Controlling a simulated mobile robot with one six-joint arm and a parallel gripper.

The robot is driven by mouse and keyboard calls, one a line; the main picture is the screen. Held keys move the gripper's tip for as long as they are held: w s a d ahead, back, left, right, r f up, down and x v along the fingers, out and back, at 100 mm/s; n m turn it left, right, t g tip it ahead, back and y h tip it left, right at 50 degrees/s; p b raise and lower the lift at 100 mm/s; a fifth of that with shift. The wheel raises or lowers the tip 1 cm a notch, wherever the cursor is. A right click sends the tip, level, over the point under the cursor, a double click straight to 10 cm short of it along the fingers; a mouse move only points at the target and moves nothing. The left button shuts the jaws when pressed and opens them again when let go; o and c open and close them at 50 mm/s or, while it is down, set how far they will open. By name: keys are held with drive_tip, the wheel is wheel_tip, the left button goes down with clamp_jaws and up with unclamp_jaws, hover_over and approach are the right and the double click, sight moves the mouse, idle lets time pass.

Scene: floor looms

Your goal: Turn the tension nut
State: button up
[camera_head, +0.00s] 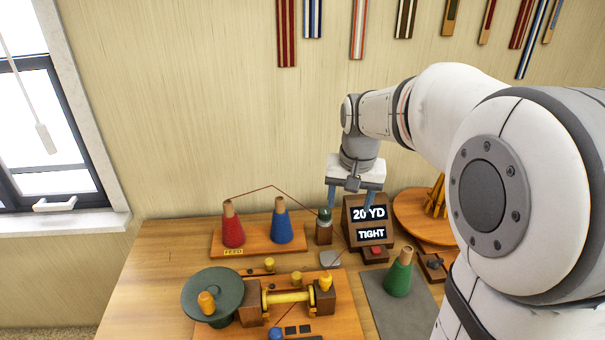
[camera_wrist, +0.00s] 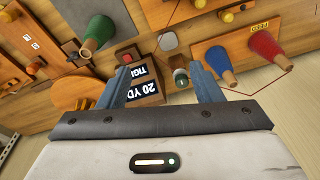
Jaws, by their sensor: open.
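A small wooden post with a dark green rounded cap, which looks like the tension nut (camera_head: 324,214), stands on the table left of the display box. It also shows in the wrist view (camera_wrist: 181,76). My gripper (camera_head: 349,203) points down with its two blue fingers apart and nothing between them. In the head view the left finger is just above the cap and the right finger is in front of the display box. In the wrist view the cap appears between the fingertips (camera_wrist: 160,70), closer to the right one. The display box (camera_head: 368,221) reads "20 YD" and "TIGHT".
A red cone (camera_head: 232,226) and a blue cone (camera_head: 281,222) stand on a board at left, with a thread above. A green cone (camera_head: 399,275) stands on a grey mat. The yellow winding spool (camera_head: 288,298) and a dark green wheel (camera_head: 211,287) are in front.

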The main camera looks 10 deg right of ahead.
drive_tip(key=w+f+m+g, duration=0.15)
drive_tip(key=w+f, duration=0.35)
drive_tip(key=w, duration=0.7)
drive_tip(key=m, duration=0.3)
hover_over(326, 209)
wheel_tip(326, 209, down, 10)
drive_tip(key=shift+s+a+r+b, duration=0.1)
drive_tip(key=shift+s+r+b, duration=0.05)
drive_tip(key=shift+b, duration=0.25)
drive_tip(key=shift+f+p, duration=0.5)
drive_tip(key=shift+f, duration=3.5)
drive_tip(key=shift+c, duration=0.6)
